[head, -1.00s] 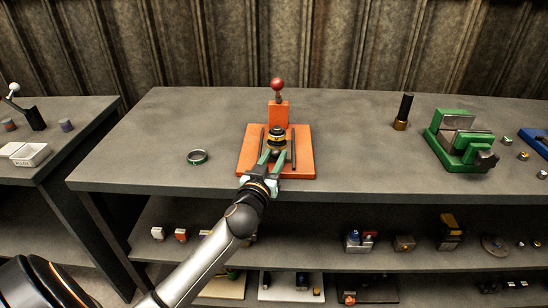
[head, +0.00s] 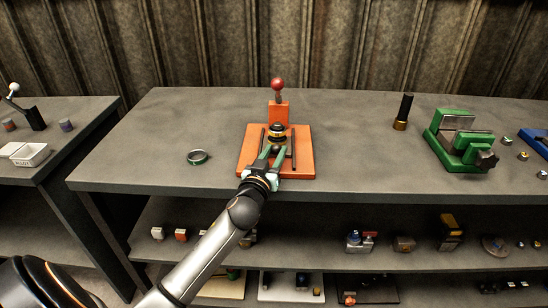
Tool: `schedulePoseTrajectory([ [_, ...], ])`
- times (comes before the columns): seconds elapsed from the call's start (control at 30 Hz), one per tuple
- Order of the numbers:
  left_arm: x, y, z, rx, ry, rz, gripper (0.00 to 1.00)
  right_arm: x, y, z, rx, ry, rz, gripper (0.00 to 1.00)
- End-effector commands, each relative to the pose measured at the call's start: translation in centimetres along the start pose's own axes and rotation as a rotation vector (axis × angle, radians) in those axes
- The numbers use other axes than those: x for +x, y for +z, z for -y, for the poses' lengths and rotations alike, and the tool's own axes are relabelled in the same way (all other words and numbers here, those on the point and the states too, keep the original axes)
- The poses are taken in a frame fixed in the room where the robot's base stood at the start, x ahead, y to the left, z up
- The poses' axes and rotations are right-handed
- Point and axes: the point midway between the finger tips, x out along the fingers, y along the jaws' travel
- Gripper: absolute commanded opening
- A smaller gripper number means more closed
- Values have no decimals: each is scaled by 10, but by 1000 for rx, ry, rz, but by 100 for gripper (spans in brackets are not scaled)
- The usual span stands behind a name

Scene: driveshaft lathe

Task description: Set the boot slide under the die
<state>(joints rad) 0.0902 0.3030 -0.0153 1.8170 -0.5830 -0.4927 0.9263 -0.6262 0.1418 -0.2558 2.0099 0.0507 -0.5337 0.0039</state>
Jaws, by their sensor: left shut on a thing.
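An orange press fixture (head: 300,165) with a flat base, two dark rails and an upright post with a red ball knob (head: 277,84) stands on the grey bench. A dark round part with a yellow band (head: 277,131) sits in front of the post; I take it to be the die, though it is small. My left gripper (head: 273,149) reaches over the front of the base, between the rails, just in front of this part. Its green fingers are shut on a small dark piece, probably the boot slide, mostly hidden by them. My right gripper is not in view.
A dark ring with a green edge (head: 197,156) lies left of the fixture. A black cylinder with a brass foot (head: 402,113) and a green vise (head: 461,138) stand to the right. Shelves below hold small parts.

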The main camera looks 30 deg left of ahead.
Motion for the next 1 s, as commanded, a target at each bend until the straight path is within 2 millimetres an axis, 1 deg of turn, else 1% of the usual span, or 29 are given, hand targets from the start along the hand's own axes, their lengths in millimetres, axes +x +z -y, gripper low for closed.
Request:
schedulePoseTrajectory([
  [0.03,7,0,2,-2,-1,-1,0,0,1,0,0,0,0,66],
  [0.13,13,0,4,-1,-1,-1,0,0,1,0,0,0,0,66],
  [0.4,14,-2,5,-2,-2,-3,0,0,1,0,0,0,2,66],
  [0.43,14,-2,5,-2,-2,-3,39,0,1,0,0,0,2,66],
  [0.6,14,-2,5,-1,-2,-3,58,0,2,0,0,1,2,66],
  [0.67,14,-2,4,-1,-2,-2,65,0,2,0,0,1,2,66],
  [0.7,14,-2,4,-1,-1,-2,66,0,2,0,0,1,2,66],
  [1.0,10,0,4,-1,0,-1,66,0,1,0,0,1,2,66],
])
